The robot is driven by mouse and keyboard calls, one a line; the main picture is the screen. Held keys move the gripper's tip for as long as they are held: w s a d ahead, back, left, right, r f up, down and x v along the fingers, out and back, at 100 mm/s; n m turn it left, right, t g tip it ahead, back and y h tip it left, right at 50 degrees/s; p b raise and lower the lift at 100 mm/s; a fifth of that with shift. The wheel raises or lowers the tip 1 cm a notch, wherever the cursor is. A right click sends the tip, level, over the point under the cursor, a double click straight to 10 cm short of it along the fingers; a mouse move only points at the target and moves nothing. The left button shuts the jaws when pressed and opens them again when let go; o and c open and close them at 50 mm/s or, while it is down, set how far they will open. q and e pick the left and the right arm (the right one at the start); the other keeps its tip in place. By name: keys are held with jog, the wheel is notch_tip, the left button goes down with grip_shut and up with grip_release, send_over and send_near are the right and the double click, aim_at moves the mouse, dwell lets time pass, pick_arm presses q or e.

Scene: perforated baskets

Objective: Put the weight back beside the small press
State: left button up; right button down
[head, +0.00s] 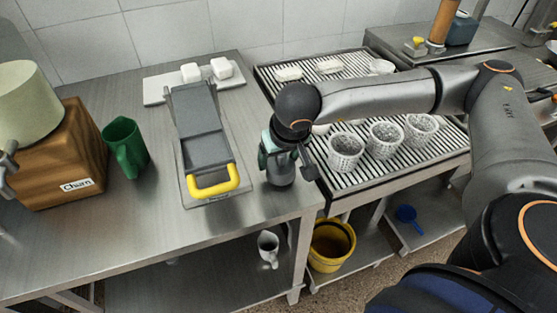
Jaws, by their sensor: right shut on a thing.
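The small press (205,135) lies on the steel table, with a grey hinged plate and a yellow handle at its near end. My right gripper (282,157) comes in from the right and points down, just right of the press near the table's right edge. It is shut on the weight (280,176), a grey rounded body that shows below the jaws. The gripper hides the weight's top. The weight looks upright and apart from the press; I cannot tell whether it touches the table. I cannot make out my left gripper.
A green jug (125,148) and a wooden churn (62,160) stand left of the press. A white board (155,90) with white blocks lies behind it. Perforated baskets (345,150) stand on the slatted drain rack (345,184) to the right. Bare table lies in front of the press.

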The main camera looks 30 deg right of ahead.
jog(key=shift+w+f, duration=0.1)
jog(key=shift+f, duration=0.25)
jog(key=shift+f, duration=0.1)
jog(key=shift+f+b, duration=0.15)
jog(key=shift+b, duration=0.15)
grip_release()
jog(key=shift+r+p, duration=0.3)
jog(key=shift+p, duration=0.1)
jog(key=v, duration=1.1)
jog(key=shift+s+r, duration=0.3)
jog(key=shift+s, duration=0.1)
jog(key=shift+a, duration=0.15)
